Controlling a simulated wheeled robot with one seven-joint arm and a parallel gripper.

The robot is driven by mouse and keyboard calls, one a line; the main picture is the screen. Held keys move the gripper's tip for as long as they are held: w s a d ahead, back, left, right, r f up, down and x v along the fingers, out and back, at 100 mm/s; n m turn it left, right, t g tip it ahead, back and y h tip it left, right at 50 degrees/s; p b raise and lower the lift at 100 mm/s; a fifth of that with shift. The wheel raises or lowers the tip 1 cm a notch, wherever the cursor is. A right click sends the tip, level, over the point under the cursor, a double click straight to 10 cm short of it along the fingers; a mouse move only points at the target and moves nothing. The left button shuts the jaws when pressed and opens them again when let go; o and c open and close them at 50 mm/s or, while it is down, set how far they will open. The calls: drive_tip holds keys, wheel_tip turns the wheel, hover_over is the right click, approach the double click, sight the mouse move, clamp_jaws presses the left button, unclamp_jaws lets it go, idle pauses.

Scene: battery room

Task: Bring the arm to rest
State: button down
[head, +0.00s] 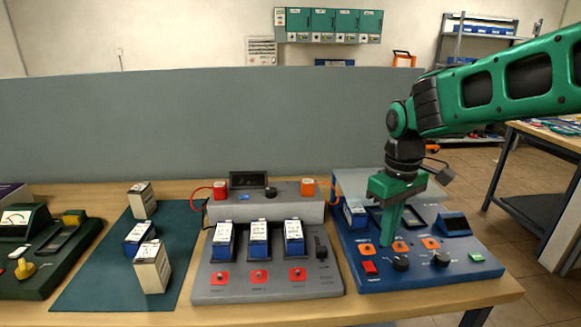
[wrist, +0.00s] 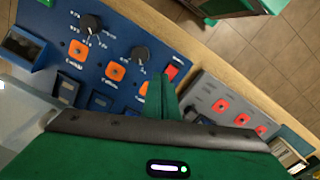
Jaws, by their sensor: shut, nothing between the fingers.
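My green arm (head: 500,85) reaches in from the right in the head view. My gripper (head: 391,240) points down over the blue device (head: 400,278), its fingers together and empty. The fingertips are close to the device's orange buttons; I cannot tell whether they touch. In the wrist view my gripper (wrist: 166,85) shows as a green closed finger shape in front of the blue panel (wrist: 60,95), beside the orange button nearest the red switch.
A grey device (head: 262,293) with several blue-and-white batteries stands left of the blue one. A green mat (head: 90,280) holds more batteries. A dark green tester (head: 40,270) is at far left. A grey partition (head: 200,130) stands behind the bench.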

drive_tip(key=s+d+f+m, duration=0.1)
drive_tip(key=s+d+m, duration=0.4)
drive_tip(key=s, duration=0.6)
drive_tip(key=s+d+f+m, duration=0.2)
drive_tip(key=s+d+m, duration=0.4)
drive_tip(key=s+d, duration=0.4)
drive_tip(key=shift+s+f, duration=0.15)
drive_tip(key=shift+s, duration=0.2)
drive_tip(key=shift+w+f, duration=0.25)
drive_tip(key=shift+w, duration=0.35)
